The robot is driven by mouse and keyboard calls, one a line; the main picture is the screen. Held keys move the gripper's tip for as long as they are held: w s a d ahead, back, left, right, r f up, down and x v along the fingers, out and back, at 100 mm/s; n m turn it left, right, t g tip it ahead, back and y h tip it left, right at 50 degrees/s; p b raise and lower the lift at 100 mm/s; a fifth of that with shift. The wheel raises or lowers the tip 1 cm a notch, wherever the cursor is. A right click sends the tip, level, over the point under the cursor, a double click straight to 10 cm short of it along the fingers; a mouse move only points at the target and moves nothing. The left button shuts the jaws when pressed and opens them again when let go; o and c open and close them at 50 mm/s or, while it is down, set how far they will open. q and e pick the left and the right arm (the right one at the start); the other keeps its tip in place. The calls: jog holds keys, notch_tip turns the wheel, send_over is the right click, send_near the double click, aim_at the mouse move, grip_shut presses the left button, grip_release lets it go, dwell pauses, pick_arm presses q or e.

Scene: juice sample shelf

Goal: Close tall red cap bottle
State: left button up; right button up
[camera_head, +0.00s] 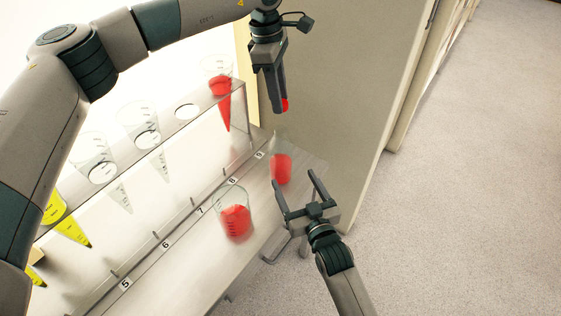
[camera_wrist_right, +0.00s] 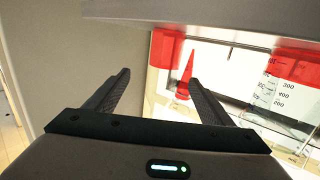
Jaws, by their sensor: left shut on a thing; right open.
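A clear bottle (camera_head: 281,168) with red liquid in its lower part stands on the bench near the mark 8, its narrow neck upward and open. My left gripper (camera_head: 280,106) hangs above the bottle, pointing down, shut on a small red cap (camera_head: 285,104) that is mostly hidden by the fingers. The cap is apart from the bottle's neck. My right gripper (camera_head: 295,179) is open just in front of the bottle, its fingers pointing toward it. In the right wrist view the right gripper (camera_wrist_right: 159,77) shows with its fingers spread and nothing between them.
A beaker (camera_head: 235,222) of red liquid stands left of the bottle. A rack (camera_head: 170,137) behind holds a red-filled cone (camera_head: 222,88), empty cones and yellow-filled ones. A beige wall panel (camera_head: 345,90) rises right of the bottle. Open floor lies beyond.

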jog(key=shift+w+a+r+t+y, duration=0.3)
jog(key=shift+w+a+r+t, duration=0.15)
jog(key=shift+a+r, duration=0.2)
jog(key=shift+w, duration=0.2)
jog(key=x, duration=1.1)
jog(key=shift+w+a+f, duration=0.15)
jog(key=shift+w, duration=0.2)
jog(key=c, duration=1.6)
pick_arm(q)
send_over(282, 129)
jog(key=shift+a+f, duration=0.2)
jog(key=shift+f, duration=1.05)
jog(key=shift+a+f, duration=0.15)
jog(key=shift+f, duration=1.1)
jog(key=shift+f, duration=0.15)
jog(key=shift+f, duration=0.75)
